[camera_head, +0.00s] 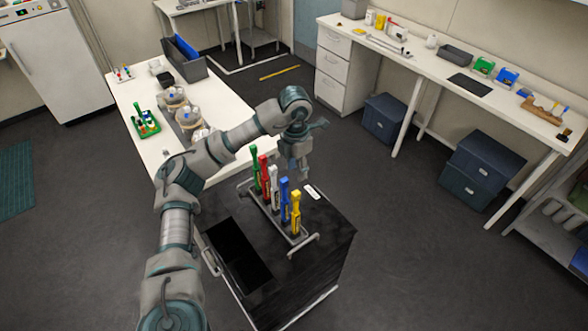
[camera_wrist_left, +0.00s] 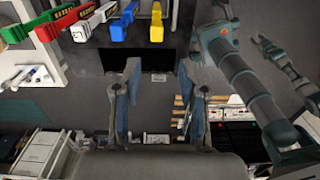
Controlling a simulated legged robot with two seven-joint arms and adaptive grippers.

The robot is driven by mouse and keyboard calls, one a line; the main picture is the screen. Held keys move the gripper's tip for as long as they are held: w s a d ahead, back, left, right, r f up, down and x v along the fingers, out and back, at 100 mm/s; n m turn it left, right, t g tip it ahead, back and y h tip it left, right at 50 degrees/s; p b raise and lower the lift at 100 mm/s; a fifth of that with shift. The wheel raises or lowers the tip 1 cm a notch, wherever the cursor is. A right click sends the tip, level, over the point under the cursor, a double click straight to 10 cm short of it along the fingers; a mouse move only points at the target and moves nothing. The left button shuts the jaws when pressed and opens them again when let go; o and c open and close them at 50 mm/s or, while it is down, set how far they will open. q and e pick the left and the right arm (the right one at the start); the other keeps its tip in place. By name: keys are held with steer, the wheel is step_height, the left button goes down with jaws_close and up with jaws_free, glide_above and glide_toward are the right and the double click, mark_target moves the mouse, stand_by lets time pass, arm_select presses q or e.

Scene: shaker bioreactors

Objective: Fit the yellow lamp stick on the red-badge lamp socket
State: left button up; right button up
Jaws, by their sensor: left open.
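The yellow lamp stick (camera_head: 296,212) stands upright at the near right end of a metal rack (camera_head: 272,213) on a black cabinet. In the left wrist view the yellow stick (camera_wrist_left: 124,24) is at the top, beyond the fingers. My left gripper (camera_head: 302,165) is above the far right side of the rack, apart from the yellow stick. Its two fingers (camera_wrist_left: 160,90) are spread with nothing between them. Several round vessels (camera_head: 175,97) stand on the white table at the left. I cannot make out a red badge or the lamp socket.
Green, red, white and blue sticks (camera_head: 284,193) share the rack with the yellow one. A green tray (camera_head: 146,123) and a grey bin (camera_head: 186,62) are on the white table. Open floor lies to the right.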

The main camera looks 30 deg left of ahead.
arm_select(q)
steer(key=b, duration=0.1)
glide_above(294, 200)
steer(key=w, duration=0.1)
step_height(294, 200, down, 8)
steer(key=shift+a+f, duration=0.15)
steer(key=shift+f, duration=0.05)
step_height(294, 200, down, 7)
steer(key=shift+a+f+p, duration=0.1)
steer(key=shift+a+p, duration=0.05)
steer(key=shift+p, duration=0.3)
steer(key=shift+f, duration=0.75)
arm_select(e)
steer(key=shift+w+d, duration=0.15)
steer(key=shift+d, duration=0.2)
arm_select(q)
jaws_close()
steer(key=shift+r, duration=0.15)
arm_select(e)
steer(key=shift+d+r, duration=0.1)
